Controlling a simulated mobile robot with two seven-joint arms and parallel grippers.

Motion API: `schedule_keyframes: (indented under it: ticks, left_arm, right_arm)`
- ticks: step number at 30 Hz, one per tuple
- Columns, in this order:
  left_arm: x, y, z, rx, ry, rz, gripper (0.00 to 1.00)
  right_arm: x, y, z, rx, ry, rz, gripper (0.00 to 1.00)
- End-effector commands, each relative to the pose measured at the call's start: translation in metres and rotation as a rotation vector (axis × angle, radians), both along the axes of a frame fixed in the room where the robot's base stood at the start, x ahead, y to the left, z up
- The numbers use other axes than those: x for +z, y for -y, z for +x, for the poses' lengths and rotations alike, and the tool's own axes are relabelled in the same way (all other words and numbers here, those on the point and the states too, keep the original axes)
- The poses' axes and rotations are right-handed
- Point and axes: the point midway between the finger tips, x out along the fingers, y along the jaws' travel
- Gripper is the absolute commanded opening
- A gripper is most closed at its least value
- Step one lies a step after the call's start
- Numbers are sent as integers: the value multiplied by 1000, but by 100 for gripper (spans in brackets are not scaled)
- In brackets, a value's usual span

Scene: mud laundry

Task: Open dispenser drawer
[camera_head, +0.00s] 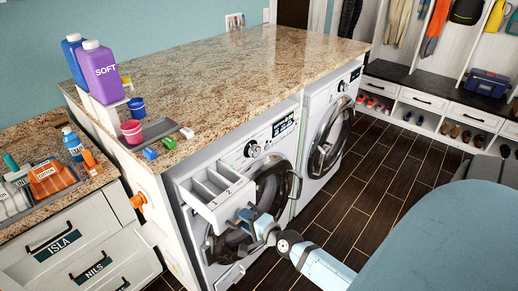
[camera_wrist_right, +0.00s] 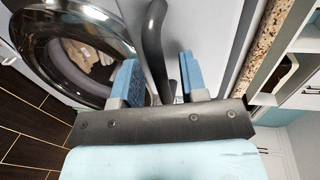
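The dispenser drawer (camera_head: 213,188) is pulled out from the upper left of the near washer (camera_head: 271,146), with its white compartments showing from above. My right gripper (camera_head: 243,219) is just right of and below the drawer's front, before the round washer door. In the right wrist view, its blue fingers (camera_wrist_right: 160,80) stand apart. A dark curved bar (camera_wrist_right: 154,42) shows between and beyond them; I cannot tell whether they touch it. The round door (camera_wrist_right: 75,48) with laundry behind its glass is at the left there. My left gripper is not in view.
A granite counter (camera_head: 235,75) lies over both machines. Purple (camera_head: 102,72) and blue (camera_head: 73,55) bottles, small cups and a tray (camera_head: 155,133) stand at its left end. A second machine (camera_head: 331,130) is to the right. The dark tiled floor (camera_head: 375,175) is clear in front.

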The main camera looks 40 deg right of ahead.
Motion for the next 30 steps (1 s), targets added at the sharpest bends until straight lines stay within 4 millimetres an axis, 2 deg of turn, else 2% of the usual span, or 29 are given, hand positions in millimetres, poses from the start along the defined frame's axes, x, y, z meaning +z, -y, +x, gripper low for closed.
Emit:
schedule_keyframes:
  ticks: [5, 12, 18, 24, 30]
  left_arm:
    - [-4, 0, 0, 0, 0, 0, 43]
    - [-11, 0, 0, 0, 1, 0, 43]
    - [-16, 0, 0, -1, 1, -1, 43]
    - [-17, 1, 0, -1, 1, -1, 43]
    - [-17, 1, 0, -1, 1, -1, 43]
  right_arm:
    - [4, 2, -31, 1, -4, -1, 39]
    - [15, 6, -84, 1, -3, -2, 39]
    - [22, 9, -115, 1, -2, -1, 39]
    - [26, 10, -128, 1, -1, -1, 39]
    - [27, 10, -129, 0, 0, 0, 39]
